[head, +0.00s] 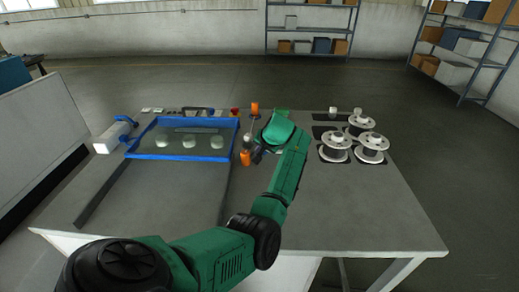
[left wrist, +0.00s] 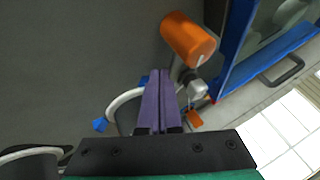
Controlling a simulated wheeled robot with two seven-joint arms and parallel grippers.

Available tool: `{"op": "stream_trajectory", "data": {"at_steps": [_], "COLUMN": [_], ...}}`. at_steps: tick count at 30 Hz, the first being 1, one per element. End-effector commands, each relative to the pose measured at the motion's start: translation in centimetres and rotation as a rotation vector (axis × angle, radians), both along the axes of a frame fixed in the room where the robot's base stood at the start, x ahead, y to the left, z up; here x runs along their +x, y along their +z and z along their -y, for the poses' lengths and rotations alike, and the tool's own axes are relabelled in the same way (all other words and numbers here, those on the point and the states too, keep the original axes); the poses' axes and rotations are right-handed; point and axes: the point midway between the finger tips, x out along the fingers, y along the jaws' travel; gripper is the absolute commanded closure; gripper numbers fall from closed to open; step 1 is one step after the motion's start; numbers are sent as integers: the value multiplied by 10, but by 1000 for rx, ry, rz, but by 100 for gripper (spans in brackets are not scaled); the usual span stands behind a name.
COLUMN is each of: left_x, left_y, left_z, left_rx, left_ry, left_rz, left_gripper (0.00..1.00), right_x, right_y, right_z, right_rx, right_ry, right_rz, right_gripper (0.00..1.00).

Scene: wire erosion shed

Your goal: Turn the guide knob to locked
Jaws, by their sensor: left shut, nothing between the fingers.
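No part is marked clearly enough to be told as the guide knob. An orange cylinder (head: 245,158) stands right of the blue-framed tank, with a second orange cylinder (head: 255,106) farther back. The left wrist view shows the near orange cylinder large (left wrist: 188,38), a small grey-white fitting (left wrist: 198,88) below it, and a smaller orange piece (left wrist: 195,118). My left gripper (left wrist: 155,73) has its purple fingers together and empty, left of the fitting and apart from the large cylinder. In the head view its fingers are mostly hidden by my green wrist. My right gripper is out of view.
The blue-framed tank (head: 180,156) with several white pieces stands left of my gripper. White spools (head: 335,146) stand on the table's right side. The grey table (head: 350,215) is clear at front right. A pale curved tube (left wrist: 122,101) shows beside my fingers.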

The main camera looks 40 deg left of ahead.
Motion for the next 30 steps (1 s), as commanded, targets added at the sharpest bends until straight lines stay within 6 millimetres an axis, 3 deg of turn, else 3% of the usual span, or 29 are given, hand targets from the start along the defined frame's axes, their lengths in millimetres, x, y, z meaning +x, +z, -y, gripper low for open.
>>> {"op": "stream_trajectory", "data": {"at_steps": [8, 16, 18, 30], "left_x": [1, 5, 6, 6], "left_y": [-1, 2, 4, 1], "left_z": [-2, -16, -23, -23], "left_rx": [0, 4, 3, 1], "left_ry": [33, 237, 236, 232], "left_rz": [-3, -3, -3, 0], "left_gripper": [100, 100, 100, 100], "right_x": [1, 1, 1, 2], "right_y": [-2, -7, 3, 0], "right_z": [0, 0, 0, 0], "right_rx": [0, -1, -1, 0], "right_ry": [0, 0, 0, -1], "right_rz": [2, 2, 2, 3], "right_gripper": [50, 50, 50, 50]}}
